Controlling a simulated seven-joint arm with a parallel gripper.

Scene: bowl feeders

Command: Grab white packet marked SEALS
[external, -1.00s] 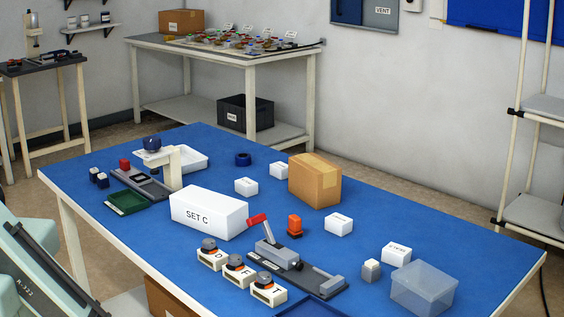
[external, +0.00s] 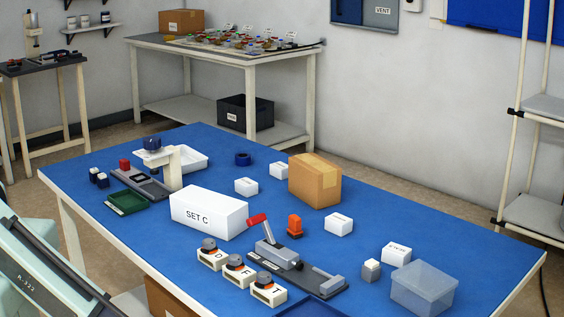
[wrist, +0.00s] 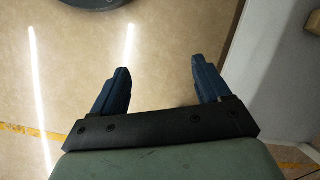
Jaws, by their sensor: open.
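Several small white packets lie on the blue table (external: 330,180). One at the right (external: 397,253) has dark print on top, another (external: 339,224) sits near the middle, and two more (external: 246,186) (external: 279,170) lie behind the SET C box. Their print is too small to read, so I cannot tell which is marked SEALS. My gripper (wrist: 160,78) is open and empty in the wrist view, its two blue fingers wide apart above a tan floor. No packet shows in the wrist view, and the gripper is outside the external view.
A white SET C box (external: 208,212), a brown carton (external: 315,181), a grey clamp with a red handle (external: 275,252) and a clear bin (external: 423,287) stand on the table. Three labelled holders (external: 238,270) line the near edge. The far right tabletop is bare.

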